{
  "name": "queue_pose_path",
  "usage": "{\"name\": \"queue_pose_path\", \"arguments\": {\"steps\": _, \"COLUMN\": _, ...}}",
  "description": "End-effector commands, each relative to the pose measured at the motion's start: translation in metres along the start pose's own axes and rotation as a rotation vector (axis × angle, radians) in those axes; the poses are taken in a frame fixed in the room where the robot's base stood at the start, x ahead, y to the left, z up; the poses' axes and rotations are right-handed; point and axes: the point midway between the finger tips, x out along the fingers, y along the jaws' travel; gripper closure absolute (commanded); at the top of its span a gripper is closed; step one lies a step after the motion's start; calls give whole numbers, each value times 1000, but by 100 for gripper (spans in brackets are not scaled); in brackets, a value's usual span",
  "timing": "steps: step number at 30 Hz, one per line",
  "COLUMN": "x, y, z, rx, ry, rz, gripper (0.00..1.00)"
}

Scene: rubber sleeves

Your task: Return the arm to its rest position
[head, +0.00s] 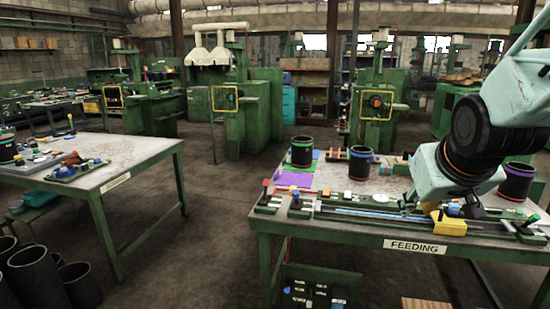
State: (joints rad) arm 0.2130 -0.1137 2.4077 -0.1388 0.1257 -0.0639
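My arm (481,135), pale teal with black joints, reaches in from the right over the table marked FEEDING (322,249). Its end is low over the table's right part, close to a yellow block (449,225). The fingers are too small and crowded to make out, so I cannot tell whether my gripper is open or shut. A black sleeve with a green band (302,153) stands upright at the back left. A black sleeve with a blue rim (360,163) stands upright right of it. A black sleeve with a purple band (516,183) stands right of my arm.
Green and purple mats (293,180) lie at the table's back left. Fixtures with rods (390,215) line its front edge. Another table (133,172) with parts stands left, beyond an open aisle. Dark tubes (38,276) stand at lower left. Green machines (253,115) stand behind.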

Motion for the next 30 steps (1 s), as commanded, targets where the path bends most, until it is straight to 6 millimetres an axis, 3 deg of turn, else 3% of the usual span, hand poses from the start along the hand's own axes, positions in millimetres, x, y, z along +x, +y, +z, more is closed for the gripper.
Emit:
{"name": "queue_pose_path", "arguments": {"steps": 14, "x": -79, "y": -39, "z": 60, "rx": 10, "ry": -110, "rz": -45, "gripper": 76}}
{"name": "queue_pose_path", "arguments": {"steps": 30, "x": -165, "y": -76, "z": 144, "rx": 17, "ry": -243, "rz": -105, "gripper": 76}}
